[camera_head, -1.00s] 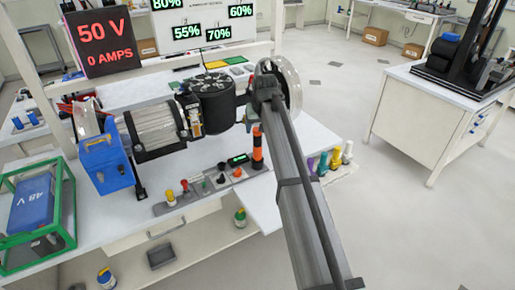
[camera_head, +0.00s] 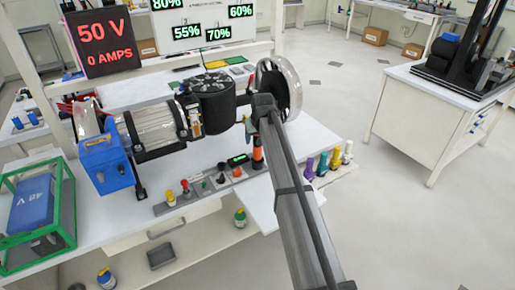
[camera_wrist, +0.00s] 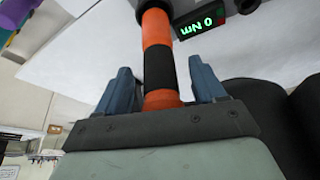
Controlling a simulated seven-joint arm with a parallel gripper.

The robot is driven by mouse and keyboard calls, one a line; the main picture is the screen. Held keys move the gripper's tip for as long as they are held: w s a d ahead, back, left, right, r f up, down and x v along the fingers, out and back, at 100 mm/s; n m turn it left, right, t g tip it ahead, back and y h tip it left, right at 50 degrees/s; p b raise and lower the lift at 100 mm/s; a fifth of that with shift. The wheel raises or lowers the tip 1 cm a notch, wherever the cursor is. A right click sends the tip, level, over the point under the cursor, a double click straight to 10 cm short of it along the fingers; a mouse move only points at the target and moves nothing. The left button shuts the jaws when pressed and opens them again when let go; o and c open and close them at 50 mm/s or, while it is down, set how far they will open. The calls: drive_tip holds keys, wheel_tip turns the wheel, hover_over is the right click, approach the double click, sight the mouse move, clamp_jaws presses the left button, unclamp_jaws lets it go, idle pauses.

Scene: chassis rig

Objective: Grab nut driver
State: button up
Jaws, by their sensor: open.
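The tool with an orange and black banded handle, which looks like the nut driver (camera_head: 257,154), stands upright at the front of the bench, partly hidden by my arm. In the wrist view the orange and black handle (camera_wrist: 158,50) passes between the two blue-grey fingers of my gripper (camera_wrist: 162,85). The fingers are open, one on each side of the handle, with a visible gap on the right.
A small display (camera_head: 238,160) reading 0 Nm sits beside the handle. A clear wheel (camera_head: 283,90) on the motor rig stands behind my arm. Several coloured handles (camera_head: 322,164) stand to the right. A control strip (camera_head: 205,184) lies to the left.

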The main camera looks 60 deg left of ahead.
drive_tip(key=shift+c, duration=0.3)
clamp_jaws()
drive_tip(key=shift+r, duration=0.1)
idle(0.4)
